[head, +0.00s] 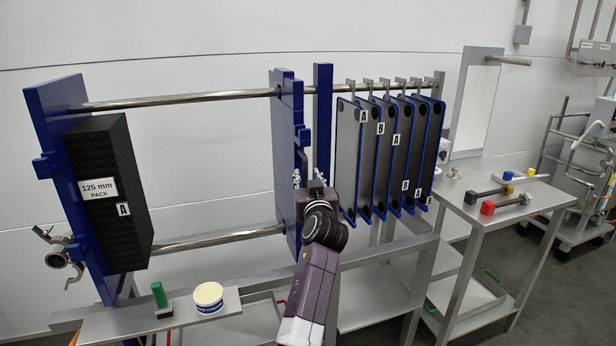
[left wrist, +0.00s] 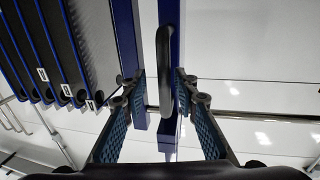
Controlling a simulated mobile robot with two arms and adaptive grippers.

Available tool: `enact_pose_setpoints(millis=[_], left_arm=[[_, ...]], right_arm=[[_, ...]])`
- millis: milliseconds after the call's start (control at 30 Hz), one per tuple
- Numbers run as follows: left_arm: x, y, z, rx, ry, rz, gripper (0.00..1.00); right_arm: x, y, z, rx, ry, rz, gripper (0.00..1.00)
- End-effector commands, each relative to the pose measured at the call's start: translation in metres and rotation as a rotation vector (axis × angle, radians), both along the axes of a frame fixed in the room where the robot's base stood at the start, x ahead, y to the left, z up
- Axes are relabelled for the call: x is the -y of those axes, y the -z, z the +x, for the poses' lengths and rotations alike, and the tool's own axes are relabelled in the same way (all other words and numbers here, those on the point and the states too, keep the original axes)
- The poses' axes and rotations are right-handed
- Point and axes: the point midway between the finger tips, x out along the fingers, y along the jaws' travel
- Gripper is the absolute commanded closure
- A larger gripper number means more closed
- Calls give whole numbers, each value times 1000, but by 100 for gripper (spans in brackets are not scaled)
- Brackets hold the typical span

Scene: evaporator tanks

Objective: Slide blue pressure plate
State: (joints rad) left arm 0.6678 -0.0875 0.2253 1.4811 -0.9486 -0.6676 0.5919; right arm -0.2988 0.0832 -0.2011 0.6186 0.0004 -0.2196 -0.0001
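The blue pressure plate (head: 286,150) hangs upright on the two horizontal rails, near the middle of the head view. My left gripper (head: 316,188) is at its right side in the head view, partly hidden by my own wrist. In the left wrist view the two blue-padded fingers (left wrist: 159,84) are apart, one on each side of a dark upright handle (left wrist: 165,65). A gap shows between the left finger and the handle. The right finger is close to it, and I cannot tell whether it touches. My right gripper is in neither view.
A blue end frame (head: 52,120) with a black plate pack (head: 128,165) stands left. A blue post (head: 322,125) and several hanging plates (head: 350,150) are right of the pressure plate. The rails between pack and pressure plate are clear. A tool table (head: 470,180) stands right.

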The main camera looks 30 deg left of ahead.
Motion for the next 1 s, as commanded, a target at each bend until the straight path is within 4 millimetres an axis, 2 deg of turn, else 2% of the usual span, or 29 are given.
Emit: enact_pose_setpoints(millis=[200,433,1000], left_arm=[[23,1,-24,1,4,-3,73],[40,1,-45,0,5,-2,73],[44,0,-50,1,5,-1,73]], right_arm=[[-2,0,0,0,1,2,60],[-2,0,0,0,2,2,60],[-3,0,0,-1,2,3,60]])
